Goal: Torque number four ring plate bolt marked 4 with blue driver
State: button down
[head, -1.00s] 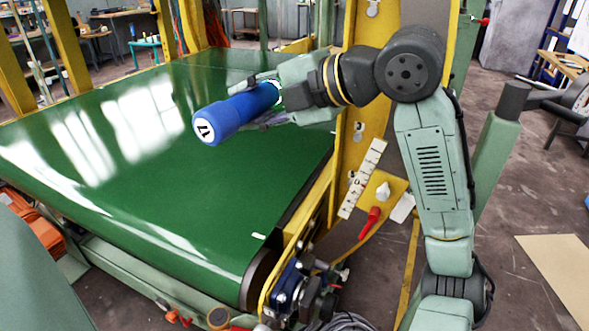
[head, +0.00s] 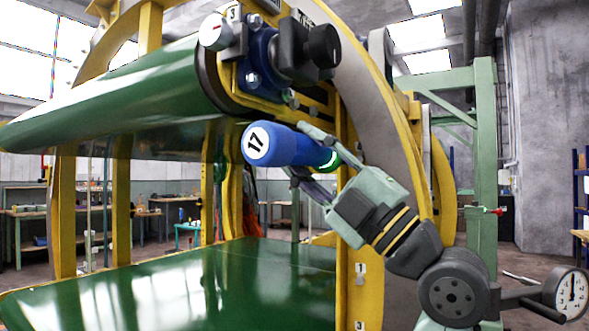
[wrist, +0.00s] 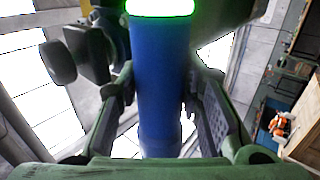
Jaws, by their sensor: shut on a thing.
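The blue driver (head: 290,146), with a white cap marked 17 and a glowing green band, is held crosswise in my gripper (head: 300,152). In the wrist view the driver (wrist: 160,80) stands between the two pads of my gripper (wrist: 160,100), its green glowing end at the top edge. The driver is in the air, in front of the yellow and grey ring plate (head: 392,128) and below the blue bearing block. Plates marked 3 (head: 233,14) and 1 (head: 360,267) show on the ring frame. I cannot make out a bolt marked 4.
A dial gauge (head: 568,293) is at the lower right. Green posts stand at right.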

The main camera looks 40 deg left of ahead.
aim_at(325, 161)
jog(key=shift+f+b, duration=0.1)
jog(key=shift+b, duration=0.2)
jog(key=shift+w+a, duration=0.2)
jog(key=shift+w, duration=0.8)
jog(key=shift+w+a, duration=0.25)
jog(key=shift+w, duration=0.8)
jog(key=shift+w+a, duration=0.2)
jog(key=shift+w, duration=0.8)
jog(key=shift+w+a, duration=0.15)
jog(key=shift+w, duration=0.55)
jog(key=shift+w+a, duration=0.15)
jog(key=shift+w, duration=0.5)
dwell(0.4)
jog(key=shift+s, duration=0.15)
jog(key=shift+s+d+b, duration=0.2)
jog(key=shift+s+b, duration=0.1)
jog(key=shift+s, duration=0.5)
jog(key=shift+s+d+b, duration=0.15)
jog(key=shift+s+b, duration=0.2)
jog(key=shift+s, duration=0.4)
jog(key=shift+s+d+b, duration=0.2)
jog(key=shift+s+b, duration=0.1)
jog(key=shift+s, duration=0.5)
jog(key=shift+s+a, duration=0.1)
jog(key=shift+s, duration=0.05)
